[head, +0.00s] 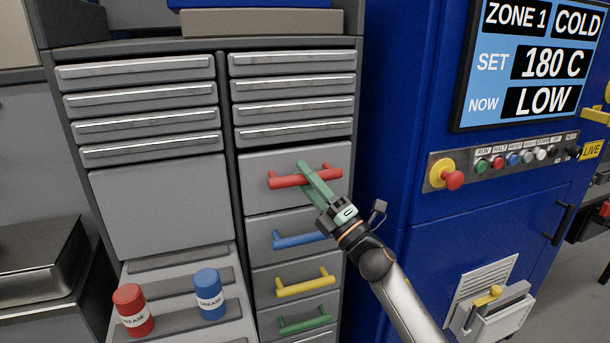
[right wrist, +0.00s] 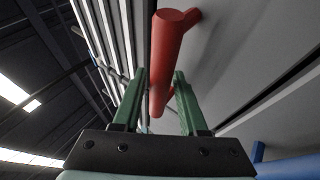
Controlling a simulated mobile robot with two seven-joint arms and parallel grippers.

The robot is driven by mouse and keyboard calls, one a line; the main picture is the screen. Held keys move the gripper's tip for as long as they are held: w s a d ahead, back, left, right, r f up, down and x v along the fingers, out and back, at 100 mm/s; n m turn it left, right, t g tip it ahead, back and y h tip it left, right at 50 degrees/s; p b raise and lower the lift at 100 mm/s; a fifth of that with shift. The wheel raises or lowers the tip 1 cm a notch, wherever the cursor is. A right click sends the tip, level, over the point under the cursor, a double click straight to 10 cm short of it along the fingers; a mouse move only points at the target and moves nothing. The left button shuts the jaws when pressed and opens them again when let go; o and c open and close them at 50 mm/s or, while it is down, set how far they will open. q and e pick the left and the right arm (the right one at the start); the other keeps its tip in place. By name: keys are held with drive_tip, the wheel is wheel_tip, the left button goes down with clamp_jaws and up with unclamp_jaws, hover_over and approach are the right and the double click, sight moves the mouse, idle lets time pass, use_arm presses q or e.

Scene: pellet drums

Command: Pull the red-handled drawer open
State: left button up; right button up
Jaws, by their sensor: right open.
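The red handle (head: 285,181) is a bar on two posts on a grey drawer front (head: 262,203), the top one of the coloured-handle drawers. That drawer looks shut, level with those below. My right gripper (head: 308,168) has its green fingers at the middle of the red handle, crossing it at a slant and hiding part of it. In the right wrist view my right gripper (right wrist: 160,72) is open, and the red handle (right wrist: 167,50) shows in the gap between its fingers. I cannot tell whether either finger touches it. My left gripper is not in view.
Below are a blue handle (head: 290,241), a yellow handle (head: 305,286) and a green handle (head: 304,324). A red grease can (head: 131,305) and a blue one (head: 208,289) stand at lower left. A blue machine (head: 420,240) with a button panel stands close on the right.

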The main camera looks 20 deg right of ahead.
clamp_jaws()
idle(0.4)
idle(1.1)
